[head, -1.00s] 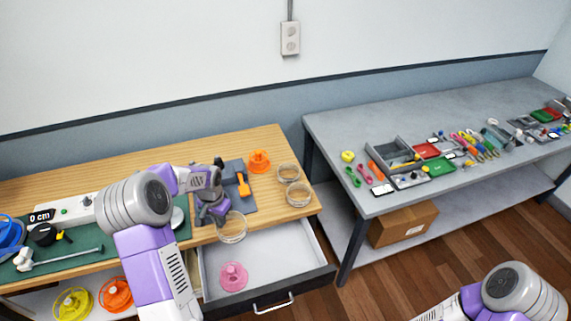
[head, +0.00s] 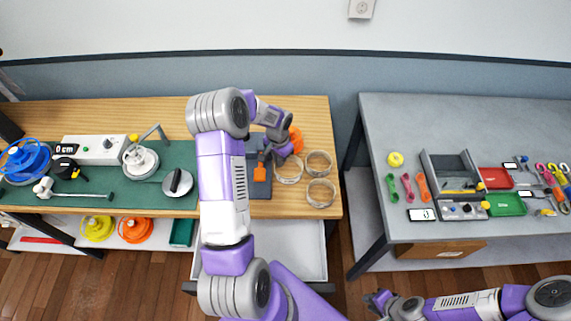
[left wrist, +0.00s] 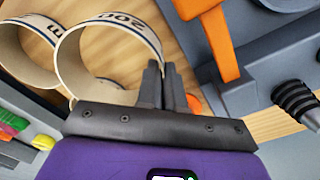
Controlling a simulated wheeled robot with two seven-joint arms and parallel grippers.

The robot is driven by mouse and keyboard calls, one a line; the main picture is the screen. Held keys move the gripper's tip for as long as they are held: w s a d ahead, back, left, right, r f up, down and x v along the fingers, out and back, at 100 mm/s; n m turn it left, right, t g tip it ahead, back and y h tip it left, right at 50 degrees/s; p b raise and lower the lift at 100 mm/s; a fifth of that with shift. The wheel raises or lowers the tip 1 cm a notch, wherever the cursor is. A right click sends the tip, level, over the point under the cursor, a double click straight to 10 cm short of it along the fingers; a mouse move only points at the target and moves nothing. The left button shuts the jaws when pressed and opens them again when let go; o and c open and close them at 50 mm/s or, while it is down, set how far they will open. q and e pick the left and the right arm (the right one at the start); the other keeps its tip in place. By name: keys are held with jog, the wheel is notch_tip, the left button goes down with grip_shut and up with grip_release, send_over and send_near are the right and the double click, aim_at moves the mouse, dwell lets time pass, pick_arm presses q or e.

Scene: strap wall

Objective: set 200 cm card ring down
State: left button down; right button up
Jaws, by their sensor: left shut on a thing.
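The 200 cm card ring (head: 289,169) is a tan hoop with dark print reading about "200" in the left wrist view (left wrist: 100,32). My left gripper (left wrist: 167,88) is shut on its wall; in the head view this gripper (head: 277,155) is over the right part of the wooden bench. The ring is at or just above the wood; I cannot tell whether it touches. Two more card rings stand close to its right, one behind (head: 318,163) and one in front (head: 321,193). My right gripper (head: 379,302) is at the lower right, its jaw opening unclear.
A grey block with an orange lever (head: 259,172) is left of the held ring. An orange spool is partly hidden behind my left gripper. An open drawer (head: 306,250) sticks out below the bench (head: 330,130). A grey table (head: 420,115) stands right, across a gap.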

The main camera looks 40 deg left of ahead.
aim_at(280, 172)
pick_arm(q)
jog(key=shift+w+f, duration=0.2)
jog(key=shift+f, duration=2.2)
jog(key=shift+f, duration=0.15)
jog(key=c, duration=1.3)
grip_release()
notch_tip(280, 172, up, 12)
jog(key=shift+r, duration=0.2)
jog(key=shift+f, duration=0.1)
